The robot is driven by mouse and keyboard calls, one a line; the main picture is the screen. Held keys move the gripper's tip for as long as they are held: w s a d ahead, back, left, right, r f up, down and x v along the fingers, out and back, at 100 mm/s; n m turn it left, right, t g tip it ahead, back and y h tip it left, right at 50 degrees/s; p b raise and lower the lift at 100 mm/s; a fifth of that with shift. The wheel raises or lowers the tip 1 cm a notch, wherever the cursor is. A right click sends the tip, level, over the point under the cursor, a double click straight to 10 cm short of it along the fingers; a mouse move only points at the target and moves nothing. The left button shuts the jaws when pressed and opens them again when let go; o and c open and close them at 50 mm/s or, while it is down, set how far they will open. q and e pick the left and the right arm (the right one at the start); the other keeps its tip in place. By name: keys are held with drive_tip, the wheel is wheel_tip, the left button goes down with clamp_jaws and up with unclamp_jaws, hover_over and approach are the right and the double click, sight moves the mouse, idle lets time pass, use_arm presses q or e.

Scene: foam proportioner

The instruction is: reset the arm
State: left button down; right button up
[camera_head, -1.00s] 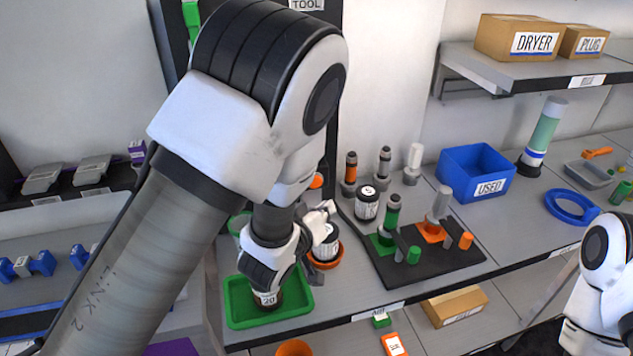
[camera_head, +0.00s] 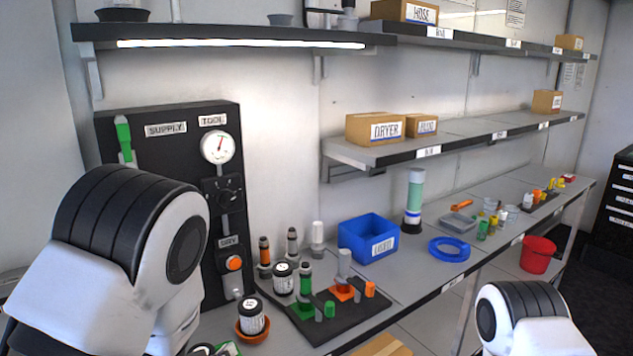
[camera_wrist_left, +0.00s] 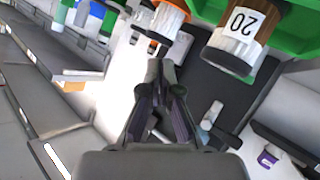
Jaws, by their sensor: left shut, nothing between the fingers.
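My left arm (camera_head: 120,260) stands large at the left of the head view, bent at a rounded black and white joint; its gripper cannot be made out there. In the left wrist view my left gripper (camera_wrist_left: 164,70) is shut, with nothing between its dark fingers. A brown jar labelled 20 (camera_wrist_left: 237,38) is near the fingers in that view, apart from them, beside a green tray (camera_wrist_left: 292,28). My right arm (camera_head: 522,315) shows only its rounded joint at the lower right of the head view; its gripper is out of the picture.
A black stand (camera_head: 335,318) with green and orange fittings, a blue USED bin (camera_head: 367,240) and a blue ring (camera_head: 449,250) are on the bench. A SUPPLY panel (camera_head: 150,150) with a gauge stands behind my left arm. Shelves with boxes run above.

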use_arm(q)
drive_tip(key=f, duration=0.2)
drive_tip(key=s+a+f+g, duration=0.1)
drive_tip(key=f, duration=0.1)
drive_tip(key=s+a+f+g, duration=0.1)
drive_tip(key=f, duration=0.2)
drive_tip(key=shift+s+a+y, duration=0.1)
drive_tip(key=shift+s+y, duration=0.05)
drive_tip(key=shift+y, duration=0.25)
drive_tip(key=s+a+f+m+g, duration=0.1)
drive_tip(key=s+a+f+g, duration=0.1)
drive_tip(key=s+f, duration=0.4)
drive_tip(key=s+a+f+m+g, duration=0.1)
drive_tip(key=s+f+g, duration=0.4)
drive_tip(key=s, duration=0.7)
drive_tip(key=s+a+f+m+g+y, duration=0.1)
drive_tip(key=s+a+f+g, duration=0.2)
drive_tip(key=s+f, duration=0.5)
drive_tip(key=shift+s+g, duration=0.6)
drive_tip(key=shift+s, duration=0.25)
